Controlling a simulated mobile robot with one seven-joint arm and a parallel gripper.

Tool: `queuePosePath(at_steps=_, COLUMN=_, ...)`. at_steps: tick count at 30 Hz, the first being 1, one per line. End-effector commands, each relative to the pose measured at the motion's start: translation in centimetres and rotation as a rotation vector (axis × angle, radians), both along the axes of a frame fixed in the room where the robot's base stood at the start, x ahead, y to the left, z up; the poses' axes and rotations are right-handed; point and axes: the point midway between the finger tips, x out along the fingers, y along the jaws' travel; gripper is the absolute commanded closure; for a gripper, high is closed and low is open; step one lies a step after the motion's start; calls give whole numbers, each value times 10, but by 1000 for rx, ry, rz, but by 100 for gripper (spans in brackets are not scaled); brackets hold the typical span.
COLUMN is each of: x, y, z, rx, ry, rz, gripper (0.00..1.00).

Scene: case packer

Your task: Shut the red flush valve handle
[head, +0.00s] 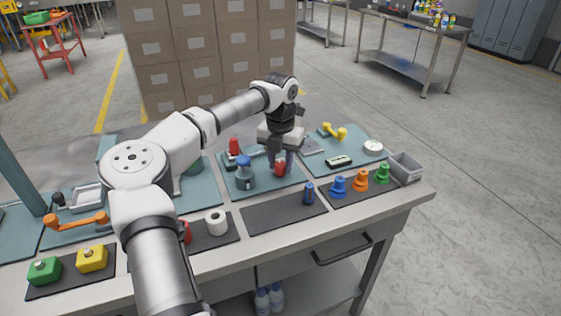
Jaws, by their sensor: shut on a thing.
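The red flush valve handle (281,169) appears to be the small red part at the right side of the teal panel (262,186) in the middle of the bench. My gripper (281,160) points down over it, one finger on each side, and looks shut on it. The fingers hide its upper part, so the handle's exact angle cannot be told. A blue-grey fitting (245,175) stands just left of it. Another red part (234,147) shows farther back on the same panel, by a grey pipe.
Blue (338,186), orange (360,178) and green (382,173) knobs stand at the right, beside a grey bin (406,167). A yellow handle (333,131) and a round gauge (373,147) lie behind them. A dark blue bottle-like piece (308,193) stands on a dark mat (275,214).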

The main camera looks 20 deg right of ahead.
Motion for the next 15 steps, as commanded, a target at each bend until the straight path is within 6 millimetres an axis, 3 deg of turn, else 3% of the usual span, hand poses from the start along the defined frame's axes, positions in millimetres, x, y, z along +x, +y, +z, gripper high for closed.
queuePosePath(at_steps=2, x=1, y=0, z=1, rx=-1, ry=-1, rz=2, gripper=91)
queuePosePath(at_steps=3, x=1, y=0, z=1, rx=-1, ry=-1, rz=2, gripper=63)
queuePosePath(at_steps=7, x=0, y=0, z=1, rx=-1, ry=-1, rz=1, gripper=46)
queuePosePath(at_steps=15, x=0, y=0, z=1, rx=-1, ry=-1, rz=0, gripper=46)
